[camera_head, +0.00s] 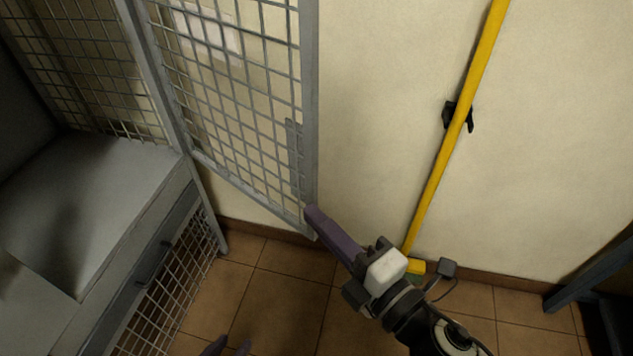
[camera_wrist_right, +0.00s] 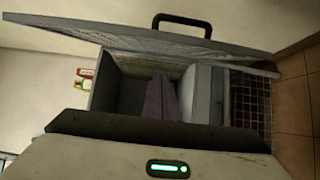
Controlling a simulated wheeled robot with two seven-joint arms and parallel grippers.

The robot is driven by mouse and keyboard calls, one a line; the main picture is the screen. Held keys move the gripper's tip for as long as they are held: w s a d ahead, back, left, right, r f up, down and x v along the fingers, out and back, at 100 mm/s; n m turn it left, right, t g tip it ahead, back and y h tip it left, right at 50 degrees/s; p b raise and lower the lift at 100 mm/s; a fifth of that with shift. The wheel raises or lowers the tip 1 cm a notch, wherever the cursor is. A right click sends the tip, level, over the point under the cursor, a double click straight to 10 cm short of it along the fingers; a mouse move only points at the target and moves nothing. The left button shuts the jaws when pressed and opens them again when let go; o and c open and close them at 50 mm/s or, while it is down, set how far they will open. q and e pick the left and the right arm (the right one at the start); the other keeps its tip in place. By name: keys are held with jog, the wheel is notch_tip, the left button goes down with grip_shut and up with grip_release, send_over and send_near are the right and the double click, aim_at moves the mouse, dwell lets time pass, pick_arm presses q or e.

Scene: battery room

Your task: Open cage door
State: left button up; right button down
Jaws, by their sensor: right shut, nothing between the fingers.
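The cage door (camera_head: 312,100) is a grey-framed wire mesh panel. It stands swung out from the cage post, open, with the cage inside in view at the left. A grey plate (camera_head: 295,155) sits on its free edge. In the right wrist view the door (camera_wrist_right: 120,38) stretches across the top, with a black handle (camera_wrist_right: 182,20). My right gripper (camera_head: 310,212) is shut and empty, its purple fingertips at the door's lower free corner; contact is unclear. Its fingers also show in the wrist view (camera_wrist_right: 160,98). My left gripper (camera_head: 228,347) shows only its parted fingertips at the bottom edge.
The grey cabinet (camera_head: 120,190) fills the left, with a mesh-fronted lower part (camera_head: 165,300). A yellow pole (camera_head: 440,165) leans on the cream wall behind my right arm. A dark frame (camera_head: 590,270) stands at the right edge. Tiled floor (camera_head: 275,300) is clear below the door.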

aim_at(316, 188)
jog(key=shift+w, duration=3.6)
